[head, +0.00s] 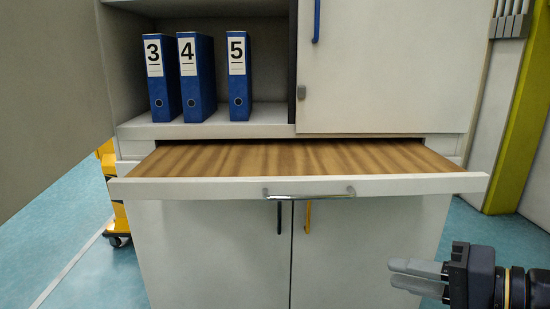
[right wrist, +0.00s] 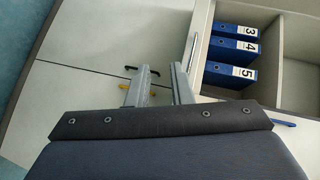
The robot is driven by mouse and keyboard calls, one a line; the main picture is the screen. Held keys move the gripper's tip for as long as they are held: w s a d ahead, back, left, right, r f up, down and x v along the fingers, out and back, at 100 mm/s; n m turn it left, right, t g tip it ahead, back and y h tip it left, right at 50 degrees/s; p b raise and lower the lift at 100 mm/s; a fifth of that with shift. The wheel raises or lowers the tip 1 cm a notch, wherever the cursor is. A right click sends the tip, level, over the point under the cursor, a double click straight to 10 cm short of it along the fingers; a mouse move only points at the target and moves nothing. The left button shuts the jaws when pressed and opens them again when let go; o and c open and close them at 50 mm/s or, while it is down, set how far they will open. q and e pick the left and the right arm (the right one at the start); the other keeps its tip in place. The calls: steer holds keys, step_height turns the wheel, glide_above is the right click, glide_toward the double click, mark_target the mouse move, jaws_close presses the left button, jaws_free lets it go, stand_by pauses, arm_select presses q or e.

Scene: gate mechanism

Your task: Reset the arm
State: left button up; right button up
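My right gripper (head: 392,273) is at the lower right of the head view, in front of the cabinet and below the level of the pulled-out drawer. Its fingers point left. In the right wrist view the two fingers of the gripper (right wrist: 159,70) stand apart with nothing between them. It touches nothing that I can see. My left gripper does not show in either view.
A drawer (head: 300,187) with a wood-coloured inside sticks out from the white cabinet. Blue binders (head: 197,75) marked 3, 4 and 5 stand on the open shelf above it. An open grey door (head: 45,90) fills the left. The floor (head: 75,245) shows at both sides.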

steer(key=s+d+r+n+g+h+p, duration=0.1)
steer(key=s+n+g+h+p, duration=0.3)
steer(key=p, duration=1.6)
steer(key=s+r+h, duration=0.1)
steer(key=s+h, duration=0.2)
steer(key=s, duration=0.4)
steer(key=shift+s+d+r+h+p, duration=0.15)
steer(key=shift+s+h+p, duration=0.05)
steer(key=shift+h+p, duration=0.15)
